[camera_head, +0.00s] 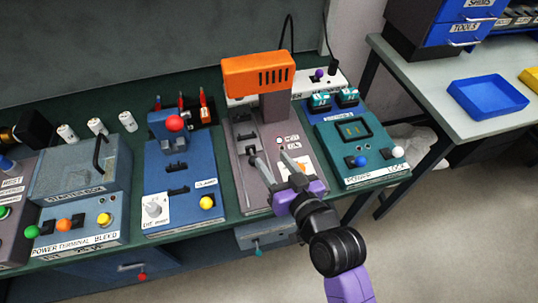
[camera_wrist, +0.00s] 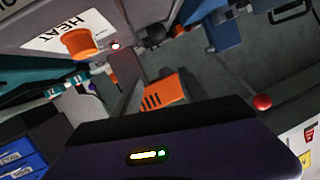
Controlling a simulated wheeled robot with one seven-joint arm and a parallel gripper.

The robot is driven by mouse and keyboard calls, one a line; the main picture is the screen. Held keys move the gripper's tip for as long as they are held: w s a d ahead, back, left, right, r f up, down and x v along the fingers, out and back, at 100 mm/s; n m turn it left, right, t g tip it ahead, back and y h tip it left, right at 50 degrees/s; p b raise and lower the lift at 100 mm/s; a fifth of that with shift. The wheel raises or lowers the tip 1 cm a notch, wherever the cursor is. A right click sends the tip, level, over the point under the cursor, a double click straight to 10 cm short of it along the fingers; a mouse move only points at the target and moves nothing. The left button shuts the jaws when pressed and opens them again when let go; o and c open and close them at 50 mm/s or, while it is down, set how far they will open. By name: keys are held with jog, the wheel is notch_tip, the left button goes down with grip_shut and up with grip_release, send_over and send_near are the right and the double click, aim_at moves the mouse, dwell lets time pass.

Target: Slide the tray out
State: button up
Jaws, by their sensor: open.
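A grey machine (camera_head: 245,185) with an orange head (camera_head: 258,74) stands mid-bench. Its bed carries small black fittings (camera_head: 247,136), perhaps part of a sliding tray; I cannot tell the tray's outline. My gripper (camera_head: 277,167) is open over the front of this machine, its two fingers apart with nothing between them. The gripper covers part of the machine's front. In the wrist view, the orange head (camera_wrist: 163,92), an orange knob (camera_wrist: 81,43) and a HEAT label (camera_wrist: 72,28) show.
A blue machine (camera_head: 178,182) with a red ball knob (camera_head: 174,124) stands left, and a teal machine (camera_head: 357,150) right. A grey box with a black handle (camera_head: 98,153) is farther left. A blue open tray (camera_head: 487,97) lies on the side table (camera_head: 418,75).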

jog(key=f, duration=0.1)
jog(key=a+f+g, duration=0.1)
jog(key=f, duration=0.1)
jog(key=s+f+g, duration=0.1)
jog(key=shift+a+f+n, duration=0.15)
jog(key=shift+n, duration=0.25)
jog(key=shift+p+x, duration=0.45)
jog(key=shift+x, duration=3.35)
grip_shut()
